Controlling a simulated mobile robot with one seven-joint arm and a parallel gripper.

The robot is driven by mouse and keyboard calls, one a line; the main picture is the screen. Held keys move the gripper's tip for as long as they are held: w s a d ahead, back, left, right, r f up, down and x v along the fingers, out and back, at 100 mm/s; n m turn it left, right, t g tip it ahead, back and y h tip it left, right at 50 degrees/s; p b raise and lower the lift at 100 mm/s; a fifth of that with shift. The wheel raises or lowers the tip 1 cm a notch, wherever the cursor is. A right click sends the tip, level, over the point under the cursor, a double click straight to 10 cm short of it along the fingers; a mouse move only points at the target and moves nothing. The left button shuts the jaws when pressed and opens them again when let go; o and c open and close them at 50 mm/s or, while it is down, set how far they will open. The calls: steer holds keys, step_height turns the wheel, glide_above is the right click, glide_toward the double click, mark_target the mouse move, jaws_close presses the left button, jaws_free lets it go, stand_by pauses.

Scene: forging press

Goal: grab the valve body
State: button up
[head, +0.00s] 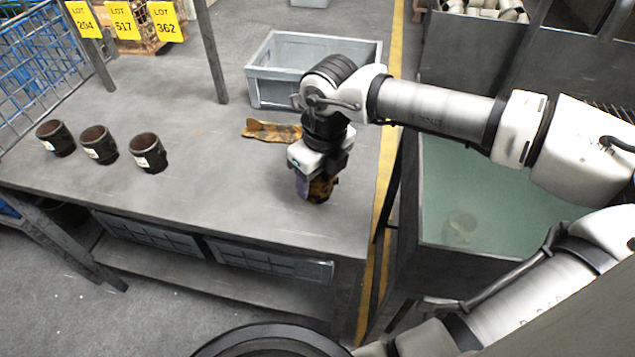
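A mottled brown and dark piece (321,190), probably the valve body, is on the grey table (225,190) near its right side. My gripper (312,176) points down directly over it, and its fingers are at the piece. The gripper hides the upper part of the piece. The fingers are too small and covered to tell whether they are closed on it. A bluish patch shows at the left side of the piece.
A rusty orange-brown flat piece (270,131) lies behind my gripper. A grey crate (285,62) stands at the table's back right. Three dark labelled cups (98,145) stand at left. A tank of greenish liquid (490,200) is right of the table. The table's middle is clear.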

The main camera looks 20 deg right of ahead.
steer(key=c, duration=0.5)
steer(key=shift+r, duration=0.15)
